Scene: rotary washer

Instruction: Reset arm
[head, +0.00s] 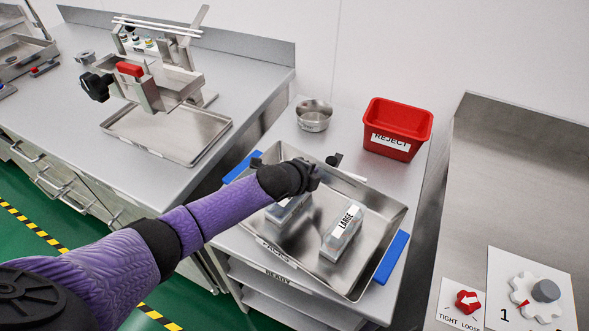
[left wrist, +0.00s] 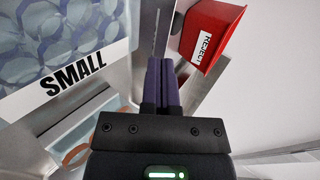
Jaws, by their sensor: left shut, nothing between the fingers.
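My left arm reaches in from the left in the head view, and its gripper (head: 318,172) is above the metal tray (head: 380,205) on the middle table. In the left wrist view the left gripper's purple fingers (left wrist: 162,85) are together with nothing between them. My right gripper is not in view.
A red REJECT bin (head: 398,128) and a metal bowl (head: 314,115) stand behind the tray. A metal fixture (head: 150,90) over a shallow tray (head: 165,135) stands on the left counter. Red (head: 467,301) and white (head: 536,297) knobs are at the lower right.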

